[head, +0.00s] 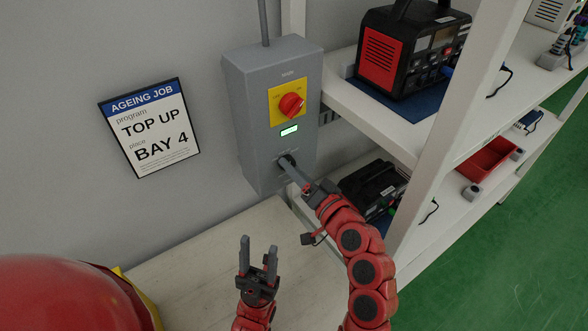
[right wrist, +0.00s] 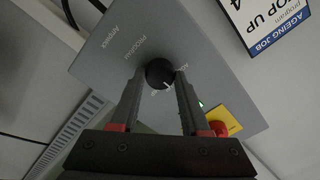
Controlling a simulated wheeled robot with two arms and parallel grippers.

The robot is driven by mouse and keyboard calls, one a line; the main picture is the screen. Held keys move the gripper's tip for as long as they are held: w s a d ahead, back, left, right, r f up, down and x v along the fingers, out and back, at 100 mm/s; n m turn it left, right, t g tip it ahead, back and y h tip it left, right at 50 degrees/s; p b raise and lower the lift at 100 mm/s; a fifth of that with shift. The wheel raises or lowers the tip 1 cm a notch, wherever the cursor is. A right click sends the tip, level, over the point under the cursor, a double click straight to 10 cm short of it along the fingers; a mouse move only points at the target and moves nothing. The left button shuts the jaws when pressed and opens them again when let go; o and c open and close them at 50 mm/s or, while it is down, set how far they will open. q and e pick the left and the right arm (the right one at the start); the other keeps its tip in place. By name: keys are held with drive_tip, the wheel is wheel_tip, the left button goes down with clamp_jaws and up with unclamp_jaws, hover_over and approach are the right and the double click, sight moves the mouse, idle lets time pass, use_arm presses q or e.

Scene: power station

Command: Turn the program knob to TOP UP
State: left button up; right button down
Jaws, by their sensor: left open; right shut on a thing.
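The program knob (right wrist: 158,73) is a round black knob with a white pointer mark, low on the front of a grey wall box (head: 255,130). The box label "PROGRAM" shows near it in the right wrist view, which is turned around. Other small labels by the knob are partly hidden by my fingers, so I cannot tell the setting. My right gripper (head: 288,164) has its two fingers on either side of the knob, shut on it; the fingers also show in the right wrist view (right wrist: 159,82). My left gripper (head: 258,244) is open and empty below the box, over the bench.
A sign (head: 150,130) on the wall reads "AGEING JOB, program TOP UP, place BAY 4". A red rotary switch (head: 291,105) on a yellow plate and a lit green display (head: 289,131) sit above the knob. A shelf rack (head: 375,115) with black-and-red units stands close on the right.

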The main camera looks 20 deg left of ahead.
drive_tip(key=shift+c, duration=1.9)
unclamp_jaws()
drive_tip(key=shift+d, duration=0.1)
drive_tip(key=p+v, duration=0.5)
drive_tip(key=v, duration=1.2)
drive_tip(key=shift+s+d+f, duration=0.1)
drive_tip(key=shift+s, duration=0.05)
